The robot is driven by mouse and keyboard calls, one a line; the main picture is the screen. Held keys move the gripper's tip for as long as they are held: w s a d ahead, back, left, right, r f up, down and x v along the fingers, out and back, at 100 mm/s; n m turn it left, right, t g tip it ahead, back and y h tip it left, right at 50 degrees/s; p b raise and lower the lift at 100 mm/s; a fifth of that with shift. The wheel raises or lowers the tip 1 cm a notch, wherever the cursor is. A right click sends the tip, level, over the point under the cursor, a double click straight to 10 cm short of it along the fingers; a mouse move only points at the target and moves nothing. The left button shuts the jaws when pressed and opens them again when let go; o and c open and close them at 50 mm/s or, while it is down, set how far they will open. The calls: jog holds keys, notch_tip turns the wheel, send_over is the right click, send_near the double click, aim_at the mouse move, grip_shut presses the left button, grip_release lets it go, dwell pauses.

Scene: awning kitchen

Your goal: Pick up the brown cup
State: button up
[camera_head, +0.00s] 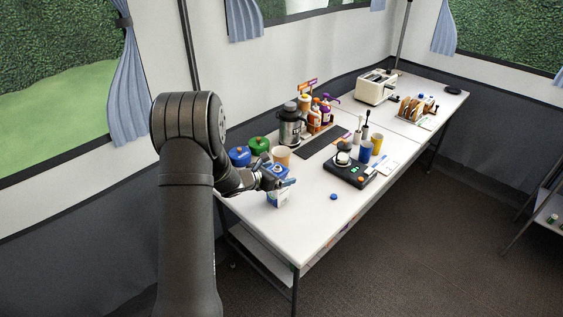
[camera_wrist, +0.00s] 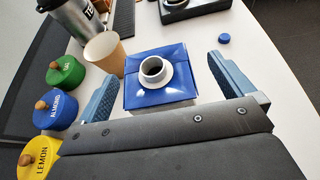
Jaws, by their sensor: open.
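The brown cup (camera_wrist: 105,54) is a plain tan, open-topped paper cup standing upright on the white table. In the head view the cup (camera_head: 282,155) is just behind my gripper (camera_head: 282,184), partly hidden. In the wrist view my gripper (camera_wrist: 166,85) is open, with its blue-grey fingers wide apart. The cup is outside the fingers, beyond the left one. Between the fingers, as seen in the wrist view, is a blue-topped carton (camera_wrist: 175,94) with a round grey spout. I cannot tell whether the fingers touch it.
Green (camera_wrist: 66,73), blue (camera_wrist: 57,111) and yellow (camera_wrist: 40,157) lidded canisters stand left of the cup. A silver dispenser (camera_head: 290,128) is behind it. A black scale (camera_head: 349,170) and a small blue cap (camera_head: 334,197) are to the right. The table's front (camera_head: 305,235) is clear.

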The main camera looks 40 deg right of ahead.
notch_tip(320, 180, up, 14)
jog(key=r, duration=0.1)
jog(key=m+t+y, duration=0.1)
jog(key=m+y, duration=0.6)
jog(key=m, duration=2.7)
send_over(281, 153)
jog(key=s+a, duration=0.4)
jog(key=a, duration=0.1)
notch_tip(281, 153, down, 16)
jog(key=shift+w+r, duration=0.1)
jog(key=shift+r, duration=0.1)
jog(key=shift+w+x, duration=0.25)
jog(key=shift+x, duration=1.2)
jog(key=shift+w+x, duration=0.2)
jog(key=shift+x, duration=1.2)
jog(key=shift+c, duration=0.2)
